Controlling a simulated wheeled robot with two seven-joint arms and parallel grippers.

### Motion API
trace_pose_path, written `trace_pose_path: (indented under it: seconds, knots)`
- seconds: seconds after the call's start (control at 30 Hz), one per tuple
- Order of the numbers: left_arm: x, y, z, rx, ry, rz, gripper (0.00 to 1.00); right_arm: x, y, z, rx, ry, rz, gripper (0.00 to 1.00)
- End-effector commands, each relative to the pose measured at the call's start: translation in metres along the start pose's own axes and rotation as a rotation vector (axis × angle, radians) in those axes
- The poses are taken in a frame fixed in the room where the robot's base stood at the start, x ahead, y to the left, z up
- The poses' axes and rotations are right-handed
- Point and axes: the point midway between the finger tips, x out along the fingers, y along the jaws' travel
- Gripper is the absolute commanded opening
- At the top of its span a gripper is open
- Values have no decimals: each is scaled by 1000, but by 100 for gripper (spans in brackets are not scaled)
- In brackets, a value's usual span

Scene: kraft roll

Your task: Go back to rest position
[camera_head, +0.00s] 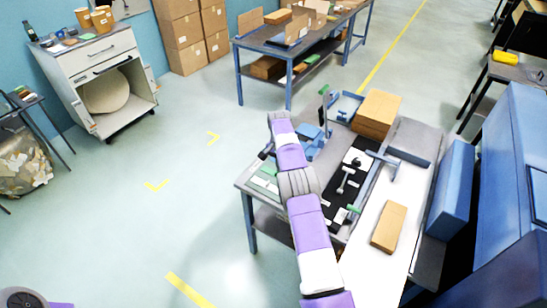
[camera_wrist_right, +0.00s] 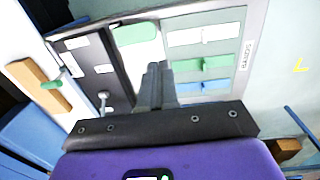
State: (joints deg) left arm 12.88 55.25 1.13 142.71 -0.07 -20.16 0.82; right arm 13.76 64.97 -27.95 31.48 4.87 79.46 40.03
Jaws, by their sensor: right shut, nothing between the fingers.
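My right arm, purple and white, reaches over the workbench (camera_head: 250,182) in the head view. Its gripper is largely hidden there behind the arm. In the right wrist view the right gripper (camera_wrist_right: 155,80) points over the bench, its two grey fingers together with nothing between them. Under it lies a grey panel (camera_wrist_right: 258,30) with green and blue pieces in pale slots and a label reading BANDS. My left gripper is not in view; only a purple and grey part of my body shows at the bottom left of the head view.
A small cardboard box (camera_head: 389,227) lies on the white surface right of the bench. A stack of brown boxes (camera_head: 376,113) stands at the bench's far end. A blue cabinet (camera_head: 510,190) is at the right. A white drawer unit (camera_head: 88,60) stands far left. Open floor lies left.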

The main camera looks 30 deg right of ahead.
Motion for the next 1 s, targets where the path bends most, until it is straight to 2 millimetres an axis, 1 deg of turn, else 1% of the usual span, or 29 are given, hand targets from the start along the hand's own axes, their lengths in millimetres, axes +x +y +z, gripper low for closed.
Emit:
trace_pose_path:
  seconds: [0.2,0.27,0.37,0.47,0.5,0.57,0.6,0.67,0.7,0.77,0.8,0.87,0.9,0.97,1.0]
  knots:
    - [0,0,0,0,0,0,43,0,0,0,0,0,0,0]
    - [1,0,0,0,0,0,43,4,0,1,-4,-3,-1,0]
    - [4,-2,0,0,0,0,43,24,0,6,-26,-16,-7,0]
    - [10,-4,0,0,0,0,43,61,0,18,-70,-37,-22,0]
    - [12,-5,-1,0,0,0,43,79,0,26,-94,-46,-30,0]
    - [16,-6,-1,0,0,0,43,106,1,40,-134,-59,-44,0]
    - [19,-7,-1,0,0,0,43,124,2,50,-162,-67,-54,0]
    - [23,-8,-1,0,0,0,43,148,4,68,-204,-79,-69,0]
    - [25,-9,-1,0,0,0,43,163,6,82,-232,-87,-79,0]
    - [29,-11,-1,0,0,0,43,185,9,104,-277,-99,-94,0]
    - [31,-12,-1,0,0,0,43,199,12,120,-306,-106,-105,0]
    - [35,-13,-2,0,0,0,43,217,17,144,-353,-116,-122,0]
    - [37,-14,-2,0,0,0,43,228,21,161,-384,-122,-134,0]
    - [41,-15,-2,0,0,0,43,242,28,188,-432,-130,-152,0]
    - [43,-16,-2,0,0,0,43,250,34,206,-465,-136,-164,0]
